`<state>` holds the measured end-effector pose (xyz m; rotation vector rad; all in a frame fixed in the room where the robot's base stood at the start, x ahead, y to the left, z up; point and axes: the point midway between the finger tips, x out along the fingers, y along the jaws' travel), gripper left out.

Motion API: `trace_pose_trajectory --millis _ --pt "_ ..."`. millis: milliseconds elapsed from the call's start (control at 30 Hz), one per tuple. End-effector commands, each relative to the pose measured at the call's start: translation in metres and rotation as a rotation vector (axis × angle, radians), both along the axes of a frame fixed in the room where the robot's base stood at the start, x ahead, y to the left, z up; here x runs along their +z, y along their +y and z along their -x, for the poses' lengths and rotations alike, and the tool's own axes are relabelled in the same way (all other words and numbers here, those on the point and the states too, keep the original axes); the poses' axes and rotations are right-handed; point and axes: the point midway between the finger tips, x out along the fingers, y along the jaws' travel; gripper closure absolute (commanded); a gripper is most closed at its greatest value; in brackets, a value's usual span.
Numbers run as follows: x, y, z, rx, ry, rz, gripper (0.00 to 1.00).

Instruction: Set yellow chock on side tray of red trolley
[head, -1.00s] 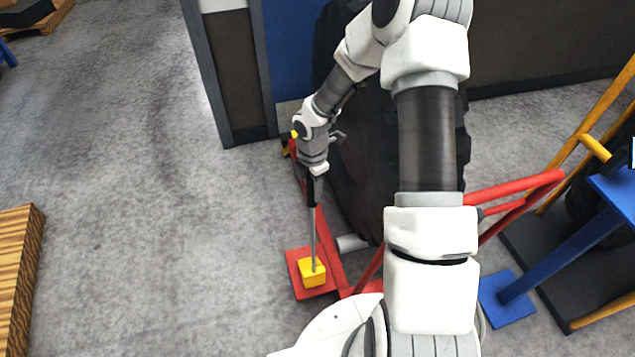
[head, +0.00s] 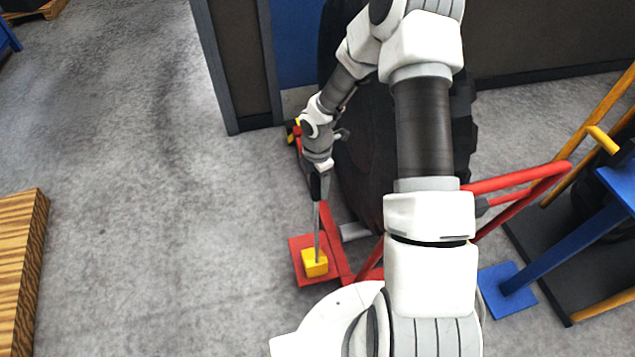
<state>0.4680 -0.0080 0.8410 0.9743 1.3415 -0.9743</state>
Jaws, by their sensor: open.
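The yellow chock (head: 314,263) is a small block with a thin grey rod standing up from it. It sits on the flat red side tray (head: 298,247) at the near left of the red trolley (head: 333,243). My gripper (head: 317,198) is above the chock, by the upper part of the rod. It is open, with its dark fingers at the rod; whether they touch it is too small to tell. My arm hides part of the trolley.
A large dark tyre (head: 362,165) stands at the trolley in front of a wall panel (head: 235,60). A blue stand (head: 507,290) and yellow-railed trolley (head: 590,145) are at the right. The floor between is clear.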

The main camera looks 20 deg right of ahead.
Motion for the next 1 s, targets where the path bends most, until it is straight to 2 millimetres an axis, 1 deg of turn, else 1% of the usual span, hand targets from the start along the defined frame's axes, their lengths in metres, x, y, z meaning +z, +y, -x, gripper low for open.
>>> trace_pose_trajectory --millis 133,233,367,500,600,700,833,1000 --pt "0.002 0.0 0.0 0.0 0.0 0.0 0.32" --pt "0.009 0.0 -0.001 -0.001 -0.002 0.0 0.32" --pt "0.032 -0.001 -0.001 -0.001 -0.003 0.0 0.32" --pt "0.064 -0.001 -0.001 -0.001 -0.004 0.001 0.32" --pt "0.085 -0.001 -0.001 -0.001 -0.005 0.0 0.32" --pt "0.102 -0.001 -0.001 -0.002 -0.003 0.0 0.32" --pt "0.117 0.0 0.0 -0.001 -0.002 0.0 0.32" --pt "0.123 0.0 0.0 0.0 0.0 0.0 0.32"
